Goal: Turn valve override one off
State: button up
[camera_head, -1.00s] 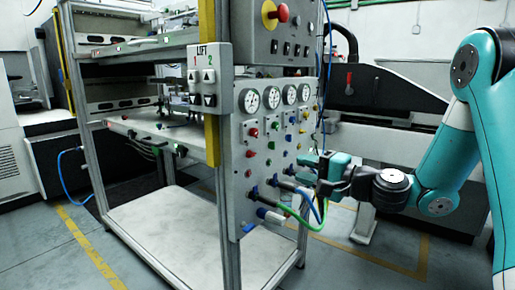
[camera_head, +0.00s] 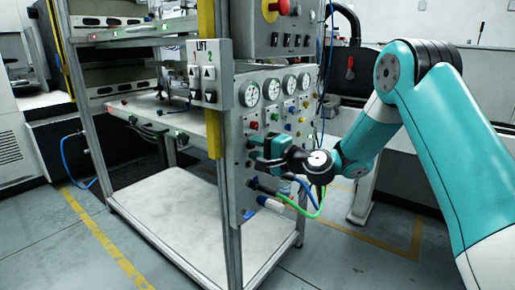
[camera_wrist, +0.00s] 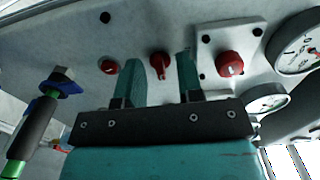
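A small red knob with a raised grip (camera_wrist: 160,65) sits on the grey panel (camera_head: 239,168) and shows between my fingertips in the wrist view. No label can be read beside it, so I cannot confirm it is valve override one. My gripper (camera_wrist: 159,76) is open, with one teal finger on each side of the knob. Whether the fingers touch it I cannot tell. In the head view my gripper (camera_head: 256,148) is at the panel's left part and hides the knob.
A blue-handled valve with a hose (camera_wrist: 58,88) is further left. In the head view, blue and green hoses (camera_head: 303,208) hang below my gripper.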

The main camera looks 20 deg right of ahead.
grip_shut()
jog(key=shift+f+b, duration=0.1)
jog(key=shift+b, duration=0.25)
jog(key=n+b, duration=1.8)
jog(key=b, duration=0.2)
dwell(0.4)
